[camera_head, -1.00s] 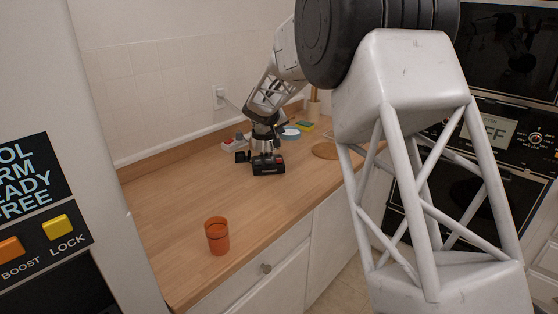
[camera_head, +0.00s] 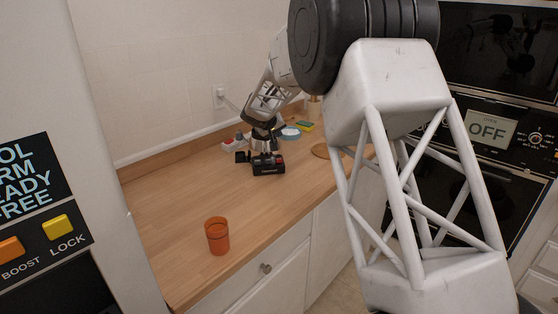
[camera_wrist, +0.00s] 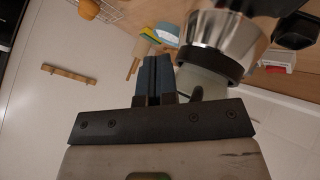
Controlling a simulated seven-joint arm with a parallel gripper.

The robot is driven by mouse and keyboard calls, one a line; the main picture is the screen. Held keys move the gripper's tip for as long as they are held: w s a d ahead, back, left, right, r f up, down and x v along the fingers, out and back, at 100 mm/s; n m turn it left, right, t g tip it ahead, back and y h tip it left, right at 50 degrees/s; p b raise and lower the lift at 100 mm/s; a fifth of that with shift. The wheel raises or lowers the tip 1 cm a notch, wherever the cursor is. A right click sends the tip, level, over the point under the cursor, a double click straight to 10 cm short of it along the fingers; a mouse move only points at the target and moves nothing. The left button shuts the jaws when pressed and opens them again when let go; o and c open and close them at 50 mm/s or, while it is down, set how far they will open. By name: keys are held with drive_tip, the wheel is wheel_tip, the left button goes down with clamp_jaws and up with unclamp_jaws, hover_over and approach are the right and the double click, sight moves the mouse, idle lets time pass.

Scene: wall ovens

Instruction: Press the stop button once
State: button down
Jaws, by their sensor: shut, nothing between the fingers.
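No button marked stop can be made out. An oven control panel (camera_head: 488,130) at the right of the head view has a lit display reading OFF and a round knob; my arm partly covers this oven. At the left, a nearer panel shows an orange button (camera_head: 11,249) marked BOOST and a yellow button (camera_head: 58,227) marked LOCK. My gripper (camera_wrist: 153,64) is shut and empty in the wrist view, with its dark blue fingers together. It is not clear in the head view, where the arm's far end is over the counter, away from both panels.
On the wooden counter (camera_head: 180,205) stand an orange cup (camera_head: 217,236) and, at the back, a yellow-green sponge (camera_head: 304,126) and a blue dish (camera_head: 290,133). A metal vessel (camera_wrist: 215,38) with black parts shows close beside my fingers. The counter's left middle is clear.

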sight(278, 159)
drive_tip(key=shift+f, duration=3.9)
drive_tip(key=shift+f, duration=0.2)
drive_tip(key=shift+f, duration=0.25)
drive_tip(key=shift+f, duration=0.5)
idle(0.4)
drive_tip(key=shift+r, duration=0.95)
drive_tip(key=shift+r, duration=0.15)
drive_tip(key=shift+r, duration=2.35)
